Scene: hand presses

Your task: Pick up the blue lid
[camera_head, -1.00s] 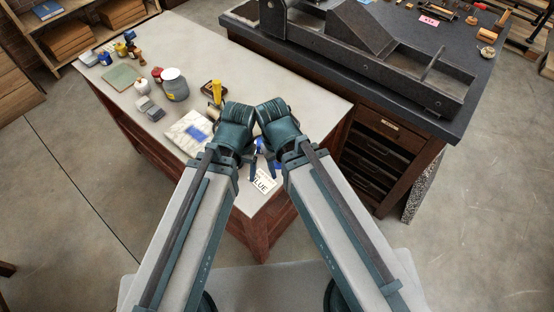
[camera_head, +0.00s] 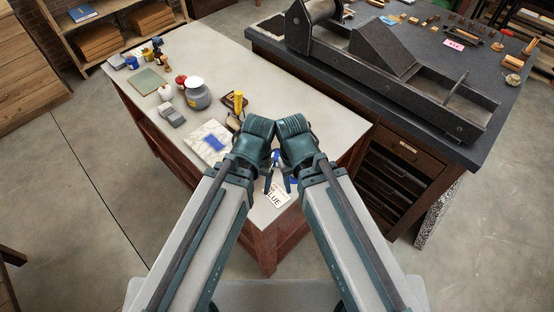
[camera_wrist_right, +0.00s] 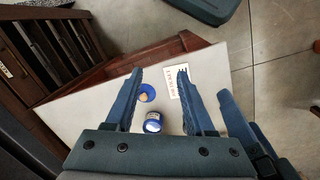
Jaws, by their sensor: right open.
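The blue lid (camera_wrist_right: 146,93), a disc with a tan knob, lies on the pale table in the right wrist view. A small blue jar (camera_wrist_right: 153,122) with a whitish top is just beside it, closer to the wrist. My right gripper (camera_wrist_right: 162,75) is open and empty, its two fingers spread on either side of the lid as seen from the wrist. In the head view, bits of blue (camera_head: 292,181) show between my two arms, mostly hidden by them. My left gripper (camera_head: 268,184) is close beside the right one; its jaw opening is too small and covered to read.
A printed card (camera_head: 276,197) lies near the table's front corner; the right finger partly overlaps it in the wrist view. A white tile with blue on it (camera_head: 208,143), a grey jar (camera_head: 197,95) and several small containers are farther left. A dark press bench (camera_head: 440,140) stands to the right.

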